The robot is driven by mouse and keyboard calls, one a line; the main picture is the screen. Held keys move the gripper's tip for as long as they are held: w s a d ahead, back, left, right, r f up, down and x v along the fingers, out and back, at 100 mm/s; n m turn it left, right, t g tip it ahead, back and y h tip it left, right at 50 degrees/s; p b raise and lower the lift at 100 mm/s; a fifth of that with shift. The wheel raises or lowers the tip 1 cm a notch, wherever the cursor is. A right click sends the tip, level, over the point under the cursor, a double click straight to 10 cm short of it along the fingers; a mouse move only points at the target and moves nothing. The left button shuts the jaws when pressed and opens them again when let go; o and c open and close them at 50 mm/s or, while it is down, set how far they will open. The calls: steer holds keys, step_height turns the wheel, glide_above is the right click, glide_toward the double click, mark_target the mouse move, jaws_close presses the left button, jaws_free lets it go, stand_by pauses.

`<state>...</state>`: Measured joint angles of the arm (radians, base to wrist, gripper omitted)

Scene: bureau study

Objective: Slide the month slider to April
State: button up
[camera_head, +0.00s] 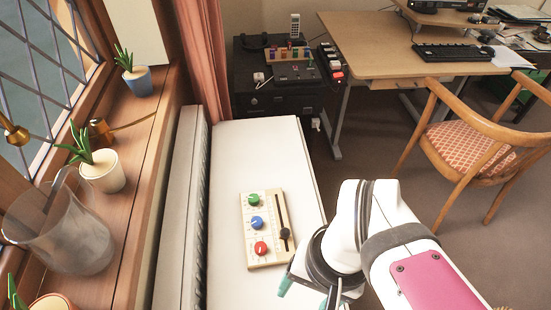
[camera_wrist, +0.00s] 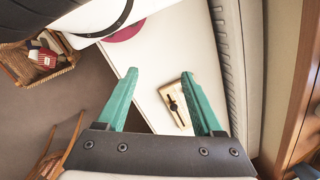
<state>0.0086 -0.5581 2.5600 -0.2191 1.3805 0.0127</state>
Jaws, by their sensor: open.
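A light wooden panel (camera_head: 264,213) lies on the white cabinet top and carries a green, a blue and a red knob. Along its right side runs a dark slot with a black slider knob (camera_head: 285,233), which sits below the slot's middle. The month marks are too small to read. My gripper (camera_head: 306,292) is open and empty, to the lower right of the panel and apart from it. In the wrist view, the panel (camera_wrist: 165,94) and slider knob (camera_wrist: 173,106) show between the teal fingers of my gripper (camera_wrist: 159,73); the right finger hides part of the panel.
The white cabinet top (camera_head: 245,150) is otherwise clear. A ribbed radiator (camera_head: 180,215) and a wooden sill (camera_head: 120,205) with potted plants and a glass jug (camera_head: 60,235) run along the left. A desk (camera_head: 375,50) and chair (camera_head: 480,150) stand to the right.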

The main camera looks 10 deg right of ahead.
steer(key=shift+w, duration=0.1)
steer(key=n+h, duration=0.4)
glide_above(284, 229)
steer(key=a, duration=0.3)
step_height(284, 229, down, 3)
steer(key=d+f, duration=0.1)
steer(key=f, duration=0.4)
steer(key=d+f, duration=0.1)
steer(key=f, duration=0.4)
steer(key=d+f, duration=0.1)
steer(key=f, duration=0.4)
jaws_close()
